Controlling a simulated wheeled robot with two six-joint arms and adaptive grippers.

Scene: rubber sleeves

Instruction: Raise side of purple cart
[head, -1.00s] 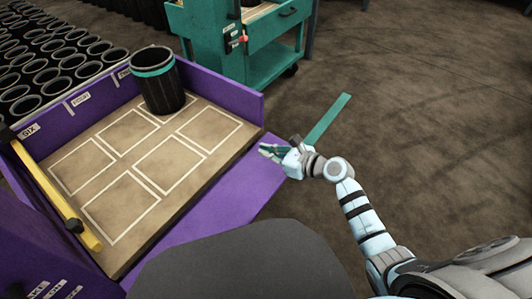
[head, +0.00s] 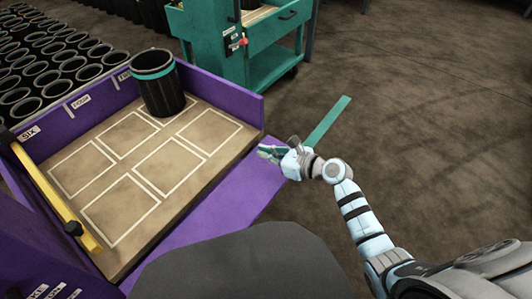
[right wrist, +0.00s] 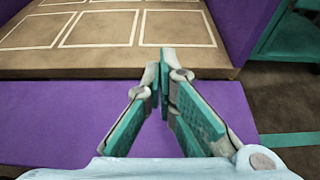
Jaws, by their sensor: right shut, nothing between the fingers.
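The purple cart (head: 213,92) stands at the left in the head view, with a brown deck (head: 128,178) marked with white rectangles. Its near side panel (head: 218,205) is folded down and slopes outward below the deck edge. The panel also shows in the right wrist view (right wrist: 50,122). My right gripper (head: 265,152) is over the outer part of this panel, near its far end, pointing toward the deck. Its fingers (right wrist: 158,75) are shut with the tips together and nothing between them. I cannot tell whether they touch the panel. My left gripper is not in view.
A black sleeve with a teal band (head: 160,90) stands on the deck's far corner. A yellow bar (head: 58,200) runs along the left wall. A teal cart (head: 272,45) stands behind. A teal floor strip (head: 327,122) lies right of my gripper. Open floor extends right.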

